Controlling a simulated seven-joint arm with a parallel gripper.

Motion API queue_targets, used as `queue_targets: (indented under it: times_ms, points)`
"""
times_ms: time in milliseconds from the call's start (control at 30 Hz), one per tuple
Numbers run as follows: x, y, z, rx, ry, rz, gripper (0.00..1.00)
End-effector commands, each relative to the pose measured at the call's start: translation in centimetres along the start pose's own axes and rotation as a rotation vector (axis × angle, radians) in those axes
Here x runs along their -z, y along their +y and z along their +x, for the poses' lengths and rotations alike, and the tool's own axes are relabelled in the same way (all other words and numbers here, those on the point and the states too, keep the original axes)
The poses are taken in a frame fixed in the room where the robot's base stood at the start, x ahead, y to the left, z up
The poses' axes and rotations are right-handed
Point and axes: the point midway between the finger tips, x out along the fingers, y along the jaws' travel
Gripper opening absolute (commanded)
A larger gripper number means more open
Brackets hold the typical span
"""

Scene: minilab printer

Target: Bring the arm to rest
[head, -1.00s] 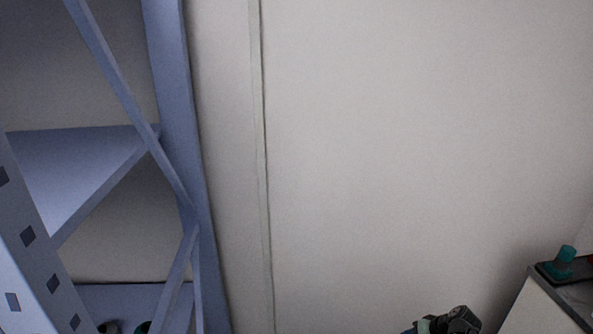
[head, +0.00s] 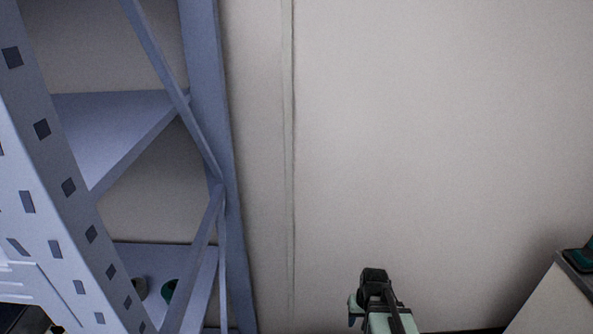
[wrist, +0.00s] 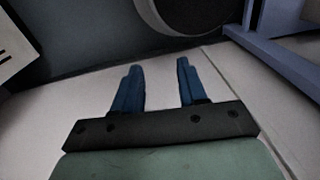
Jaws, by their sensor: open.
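My gripper (wrist: 158,76) shows in the wrist view with its two blue fingers apart and nothing between them. The fingers stand out from a dark bar on a pale green body. Part of my arm (head: 380,304) shows at the bottom of the head view, in front of the bare wall. I cannot make out the fingers in the head view.
A blue-grey metal rack (head: 205,130) with shelves and holed uprights stands at left; small round items (head: 170,290) sit low in it. A white cabinet (head: 555,305) is at lower right. The pale wall (head: 430,140) between is bare. A dark round shape (wrist: 185,12) tops the wrist view.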

Motion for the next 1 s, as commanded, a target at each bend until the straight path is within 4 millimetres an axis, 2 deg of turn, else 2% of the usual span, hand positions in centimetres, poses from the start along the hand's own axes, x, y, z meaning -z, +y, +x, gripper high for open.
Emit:
queue_targets:
  times_ms: [233,467,667,1000]
  points:
    - [-0.4,-2.9,0.5,-0.067,-0.017,-0.032,0.42]
    - [-3.1,-2.4,3.6,-0.068,-0.083,-0.025,0.42]
    - [-6.4,-2.1,6.8,-0.069,-0.157,-0.022,0.42]
    - [-14.6,-1.4,13.0,-0.07,-0.324,-0.015,0.42]
